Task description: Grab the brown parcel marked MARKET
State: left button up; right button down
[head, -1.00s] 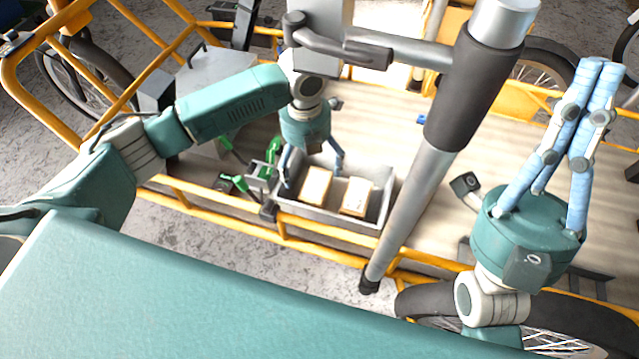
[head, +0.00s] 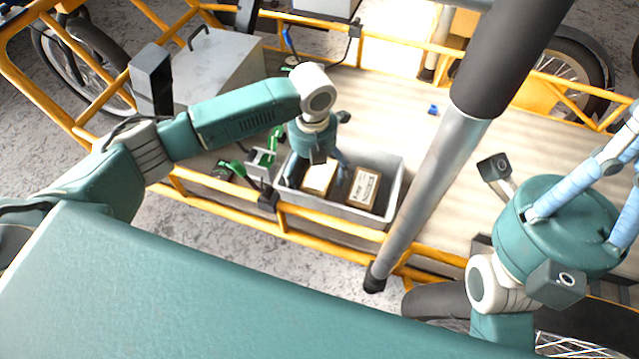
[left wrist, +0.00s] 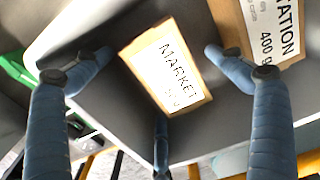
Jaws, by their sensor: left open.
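The brown parcel marked MARKET (head: 318,180) lies in a grey bin (head: 333,208), as the left one of two parcels. Its white label reads MARKET in the left wrist view (left wrist: 168,66). My left gripper (head: 318,170) is above it at the bin's left part and hides some of it. In the left wrist view its blue fingers (left wrist: 150,70) are spread wide, with the parcel between and beyond them and nothing held. My right gripper (head: 600,180) is at the right edge, far from the bin; its fingertips are cut off.
A second brown parcel (head: 363,187), labelled STATION (left wrist: 275,30), lies close on the right in the bin. Green tools (head: 262,160) stand left of the bin. A yellow rail (head: 240,212) runs in front. A grey post (head: 425,185) rises to the right.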

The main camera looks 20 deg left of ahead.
pick_arm(q)
notch_tip(320, 180, down, 3)
jog(key=shift+r+b, duration=0.2)
jog(key=shift+b, duration=0.25)
jog(key=shift+r, duration=0.1)
jog(key=c, duration=1.5)
